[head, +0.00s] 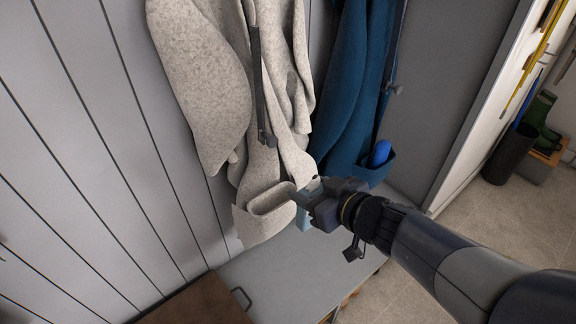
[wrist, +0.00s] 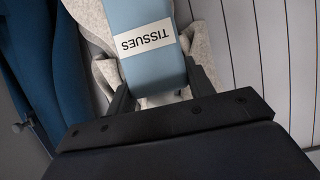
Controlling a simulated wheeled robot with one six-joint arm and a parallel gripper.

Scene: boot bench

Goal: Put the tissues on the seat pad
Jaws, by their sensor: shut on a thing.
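The tissues (wrist: 145,25) are a light blue pack with a white label reading TISSUES. My gripper (wrist: 160,88) is shut on the pack, with a finger on each side. In the head view my gripper (head: 308,202) is at the pocket (head: 265,220) of the pale coat, and only a small blue part of the tissues (head: 303,222) shows below it. I cannot tell whether the pack is still partly in the pocket. A brown flat surface (head: 200,303), probably the seat pad, lies on the bench at the bottom left, partly cut off.
The pale coat (head: 205,85) and a blue coat (head: 343,90) hang against the panelled wall. A blue object (head: 380,153) sticks out of the blue coat's pocket. The grey bench top (head: 295,268) beside the brown surface is clear. A dark bin (head: 510,153) stands far right.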

